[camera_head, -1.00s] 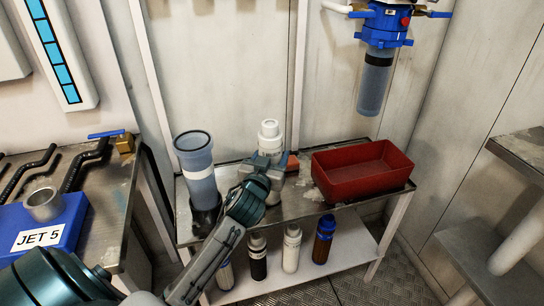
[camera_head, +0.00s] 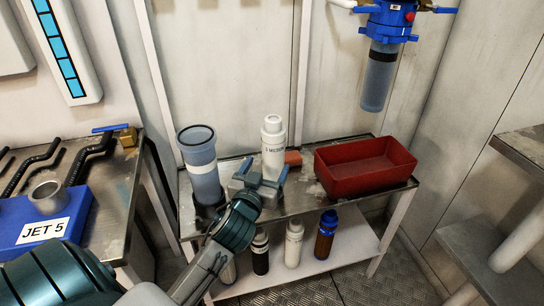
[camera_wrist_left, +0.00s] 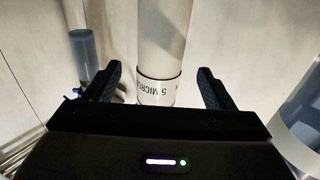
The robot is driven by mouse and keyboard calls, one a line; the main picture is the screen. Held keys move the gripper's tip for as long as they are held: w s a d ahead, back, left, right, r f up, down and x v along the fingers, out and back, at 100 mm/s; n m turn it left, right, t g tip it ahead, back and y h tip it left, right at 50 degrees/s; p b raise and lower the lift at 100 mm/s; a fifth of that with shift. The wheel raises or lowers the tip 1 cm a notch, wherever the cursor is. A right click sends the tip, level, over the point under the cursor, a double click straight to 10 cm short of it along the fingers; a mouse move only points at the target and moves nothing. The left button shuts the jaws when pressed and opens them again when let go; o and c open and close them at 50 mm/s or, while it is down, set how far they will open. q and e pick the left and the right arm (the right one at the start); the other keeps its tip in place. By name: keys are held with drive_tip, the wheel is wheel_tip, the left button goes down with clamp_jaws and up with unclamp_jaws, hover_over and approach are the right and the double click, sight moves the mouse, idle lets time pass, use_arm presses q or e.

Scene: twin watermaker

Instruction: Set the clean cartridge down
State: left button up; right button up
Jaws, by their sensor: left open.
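The clean white cartridge (camera_head: 273,150) stands upright on the metal table (camera_head: 296,206), between the blue housing and the red tray. Its label, reading "5 MICRO" in part, shows in the left wrist view on the cartridge (camera_wrist_left: 160,88). My left gripper (camera_head: 264,172) is open in front of the cartridge, with a finger to each side and a gap between. In the left wrist view the open fingers (camera_wrist_left: 160,88) frame the cartridge without touching it. My right gripper is not in view.
A translucent blue housing (camera_head: 199,168) stands left of the cartridge. A red tray (camera_head: 363,168) is at the right, with an orange block (camera_head: 293,158) near it. A blue-headed filter unit (camera_head: 385,40) hangs on the wall.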

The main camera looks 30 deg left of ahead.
use_arm(q)
drive_tip(key=s+d+f+m+g+h, duration=0.1)
drive_tip(key=s+d+f+g+h, duration=0.1)
drive_tip(key=s+d+f, duration=0.2)
drive_tip(key=s+d+f+m+g+h, duration=0.1)
drive_tip(key=s+d+f+g+h, duration=0.1)
drive_tip(key=s+f, duration=0.7)
drive_tip(key=s+d+f+m+g+h, duration=0.1)
drive_tip(key=s+d+f+g+h, duration=0.1)
drive_tip(key=s+d+f, duration=0.3)
drive_tip(key=s+f+g, duration=0.1)
drive_tip(key=s+f, duration=0.1)
drive_tip(key=s, duration=0.1)
drive_tip(key=shift+d+h, duration=0.3)
drive_tip(key=shift+h, duration=0.1)
